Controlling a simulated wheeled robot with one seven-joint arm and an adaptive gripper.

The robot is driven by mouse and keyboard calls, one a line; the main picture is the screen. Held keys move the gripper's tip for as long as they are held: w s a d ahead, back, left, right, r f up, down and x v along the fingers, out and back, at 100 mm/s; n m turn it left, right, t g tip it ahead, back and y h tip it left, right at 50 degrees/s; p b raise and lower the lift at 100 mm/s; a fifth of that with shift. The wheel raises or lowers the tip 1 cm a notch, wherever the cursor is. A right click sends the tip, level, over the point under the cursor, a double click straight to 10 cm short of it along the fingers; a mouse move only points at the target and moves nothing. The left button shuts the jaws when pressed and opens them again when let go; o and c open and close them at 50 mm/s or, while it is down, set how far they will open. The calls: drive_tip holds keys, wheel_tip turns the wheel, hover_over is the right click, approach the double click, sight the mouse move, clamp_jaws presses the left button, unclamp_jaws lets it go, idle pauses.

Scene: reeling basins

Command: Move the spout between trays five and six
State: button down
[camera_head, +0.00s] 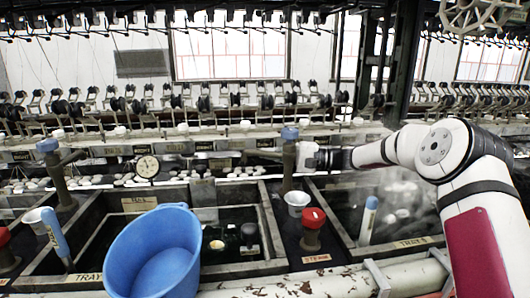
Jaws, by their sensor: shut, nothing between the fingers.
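The right basin (412,243) has a TRAY plate with a small, unclear number.
The blue tub (150,255) stands over the left basin's front. A red-knobbed valve (313,218), a white cup (298,200) and a blue-and-white stick (368,218) are near the middle pipe. A round gauge (147,166) is behind. Reeling machinery runs along the back.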

drive_tip(key=shift+s+a, duration=0.2)
drive_tip(key=shift+s+a+n+g, duration=0.1)
drive_tip(key=shift+a+n+g, duration=0.15)
drive_tip(key=shift+n+g, duration=0.4)
drive_tip(key=shift+s+g, duration=0.2)
drive_tip(key=shift+g, duration=0.25)
